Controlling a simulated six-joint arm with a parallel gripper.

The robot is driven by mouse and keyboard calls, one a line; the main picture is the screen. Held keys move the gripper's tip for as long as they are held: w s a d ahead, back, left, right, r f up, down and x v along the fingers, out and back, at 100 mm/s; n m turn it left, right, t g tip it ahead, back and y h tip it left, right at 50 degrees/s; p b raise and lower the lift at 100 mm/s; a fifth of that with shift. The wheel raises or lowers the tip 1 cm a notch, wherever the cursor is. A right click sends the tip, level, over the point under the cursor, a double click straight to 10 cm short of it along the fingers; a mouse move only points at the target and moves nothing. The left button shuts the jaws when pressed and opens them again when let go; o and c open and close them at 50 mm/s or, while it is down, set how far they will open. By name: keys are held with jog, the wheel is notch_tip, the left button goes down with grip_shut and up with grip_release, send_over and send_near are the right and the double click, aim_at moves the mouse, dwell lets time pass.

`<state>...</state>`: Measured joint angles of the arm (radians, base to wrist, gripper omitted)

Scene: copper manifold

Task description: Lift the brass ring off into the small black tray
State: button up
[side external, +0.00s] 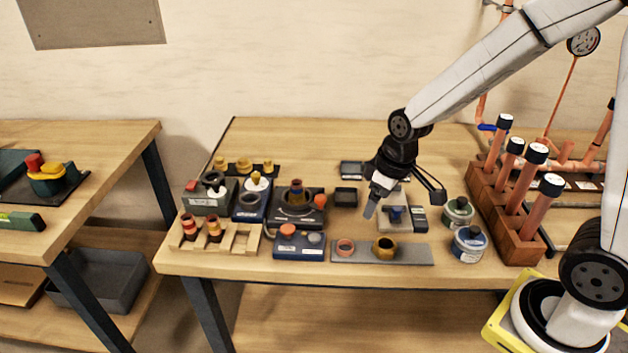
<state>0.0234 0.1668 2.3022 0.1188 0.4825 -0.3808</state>
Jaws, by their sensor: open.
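A brass-coloured ring (385,248) stands on a flat grey plate (412,253) near the front edge of the bench. A smaller copper-coloured ring (345,247) sits on the same plate to its left. A small black tray (346,197) lies behind the plate, just left of my gripper, and looks empty. My gripper (370,208) points down, open and empty, above the bench behind the brass ring and apart from it. One grey fingertip shows clearly; the other is hard to make out.
A wooden rack of copper pipes (510,225) stands at the right, with two round tins (468,244) beside it. A black fixture (297,208), a blue button box (299,245) and a wooden rack (222,236) crowd the left.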

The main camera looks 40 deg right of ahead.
aim_at(300, 182)
jog(key=w+n+y, duration=0.4)
jog(key=w+n, duration=0.7)
jog(key=w, duration=0.8)
jog(key=shift+g+h, duration=0.3)
jog(key=shift+a+r+x, duration=0.1)
jog(key=shift+a+x, duration=0.1)
jog(key=shift+x, duration=1.1)
jog(key=shift+a+r+x, duration=0.1)
jog(key=shift+a+x, duration=0.05)
jog(key=shift+x, duration=1.15)
jog(key=shift+a+x, duration=0.2)
jog(key=shift+x, duration=1.1)
grip_shut()
